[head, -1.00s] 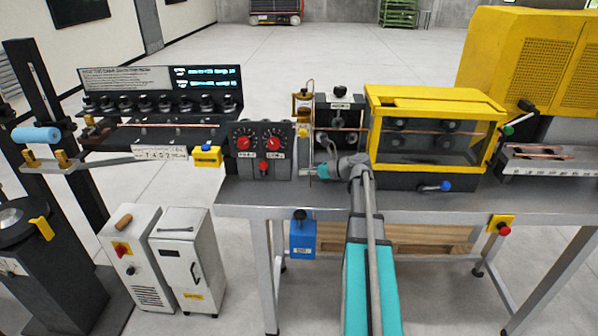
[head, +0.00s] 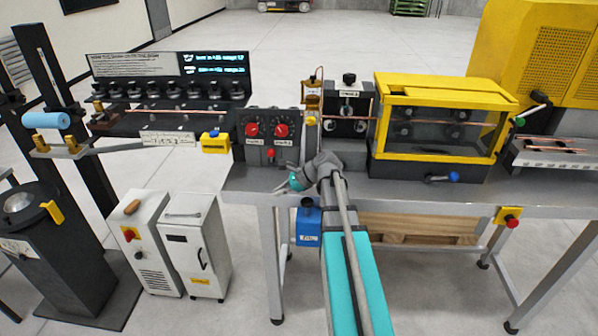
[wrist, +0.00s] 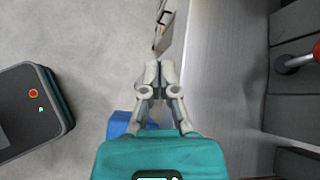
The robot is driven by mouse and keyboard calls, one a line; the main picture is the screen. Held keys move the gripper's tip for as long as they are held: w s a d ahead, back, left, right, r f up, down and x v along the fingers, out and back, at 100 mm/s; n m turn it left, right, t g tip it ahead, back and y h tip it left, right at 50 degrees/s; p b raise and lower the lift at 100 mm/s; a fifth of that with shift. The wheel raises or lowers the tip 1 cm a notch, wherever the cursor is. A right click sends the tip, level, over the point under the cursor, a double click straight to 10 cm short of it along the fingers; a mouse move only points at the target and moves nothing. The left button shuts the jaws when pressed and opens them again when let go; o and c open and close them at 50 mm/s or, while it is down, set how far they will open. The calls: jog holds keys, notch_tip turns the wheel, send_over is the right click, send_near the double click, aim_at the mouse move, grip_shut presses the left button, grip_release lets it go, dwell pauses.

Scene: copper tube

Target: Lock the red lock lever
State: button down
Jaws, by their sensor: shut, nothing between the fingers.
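A small red-tipped lever (head: 271,153) shows on the front of the dark control box (head: 258,130), below its two red dials. In the wrist view, a red end on a metal shaft (wrist: 300,60) shows at the right edge, apart from my fingers; it appears to be the same lever. My gripper (head: 277,191) is low at the bench's front edge, in front of and below the control box. In the wrist view, my gripper (wrist: 158,66) is shut and empty, to the left of the bench edge. Whether the lever is locked cannot be told.
The grey bench (head: 420,193) runs right, with a yellow-framed enclosure (head: 440,125) on it. A blue box (head: 308,220) hangs below the bench front. A yellow block (head: 214,142) with a blue top is left of the control box. Open floor lies in front.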

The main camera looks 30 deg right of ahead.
jog(key=s+a+f+n+g+h, duration=0.3)
jog(key=s+a+n, duration=0.4)
jog(key=n, duration=0.3)
jog(key=s+a+f+n+g+h, duration=0.3)
jog(key=s+a+n, duration=0.5)
jog(key=n, duration=0.3)
jog(key=shift+s+a+f+h, duration=0.15)
jog(key=shift+a+f+h, duration=0.4)
jog(key=shift+a+h, duration=0.5)
jog(key=shift+d, duration=0.3)
